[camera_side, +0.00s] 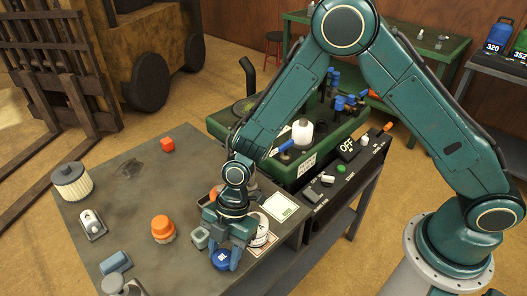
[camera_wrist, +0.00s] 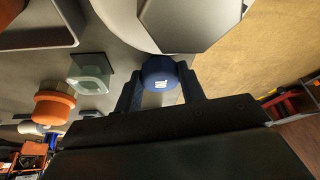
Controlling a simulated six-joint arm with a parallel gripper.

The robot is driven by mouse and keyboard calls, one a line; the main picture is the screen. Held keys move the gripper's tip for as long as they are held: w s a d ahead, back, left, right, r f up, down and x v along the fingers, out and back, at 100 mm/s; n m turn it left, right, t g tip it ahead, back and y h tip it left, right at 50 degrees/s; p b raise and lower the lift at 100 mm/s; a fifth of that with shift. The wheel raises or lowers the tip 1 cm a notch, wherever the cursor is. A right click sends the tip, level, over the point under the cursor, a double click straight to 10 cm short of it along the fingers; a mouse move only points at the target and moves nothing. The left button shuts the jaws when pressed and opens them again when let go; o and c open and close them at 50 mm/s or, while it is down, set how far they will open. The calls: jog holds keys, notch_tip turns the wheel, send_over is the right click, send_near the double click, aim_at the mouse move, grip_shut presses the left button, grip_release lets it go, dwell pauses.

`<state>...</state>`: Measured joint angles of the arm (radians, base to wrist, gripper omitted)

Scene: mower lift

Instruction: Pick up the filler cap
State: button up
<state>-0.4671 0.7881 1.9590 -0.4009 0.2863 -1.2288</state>
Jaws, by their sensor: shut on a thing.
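A round blue cap with a small white mark, which I take as the filler cap (camera_side: 221,260), is between the fingertips of my gripper (camera_side: 223,256). The cap (camera_wrist: 158,74) also shows in the wrist view, with one dark finger on each side of it, and my gripper (camera_wrist: 161,85) is shut on it. In the side view it is low at the near right part of the grey table (camera_side: 110,215). I cannot tell whether the cap touches the table top.
A pale green-grey square piece (camera_side: 200,238) stands close left of my gripper. An orange-topped round part (camera_side: 162,228) is farther left. A white round part (camera_side: 262,230) and a white card (camera_side: 281,207) lie to the right. The table's left middle is mostly clear.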

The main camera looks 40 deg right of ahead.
aim_at(225, 254)
jog(key=shift+r, duration=0.15)
notch_tip(225, 254, up, 20)
dwell(0.8)
dwell(0.5)
jog(key=w+d+f+m+t, duration=0.15)
jog(key=w+d, duration=0.25)
jog(key=d, duration=0.4)
jog(key=w+d+m, duration=0.3)
jog(key=w+d, duration=0.2)
jog(key=d, duration=0.3)
jog(key=w+d+f+m+t, duration=0.15)
jog(key=w+d, duration=0.25)
jog(key=d, duration=0.4)
jog(key=s+d+f+m, duration=0.1)
jog(key=d+m, duration=0.2)
jog(key=d, duration=1)
jog(key=s+d+f+m+t+h, duration=0.1)
jog(key=d+m, duration=0.2)
jog(key=d, duration=1.1)
jog(key=shift+s+d+f, duration=0.15)
jog(key=shift+s+f, duration=0.15)
jog(key=shift+f, duration=0.05)
jog(key=shift+f, duration=0.15)
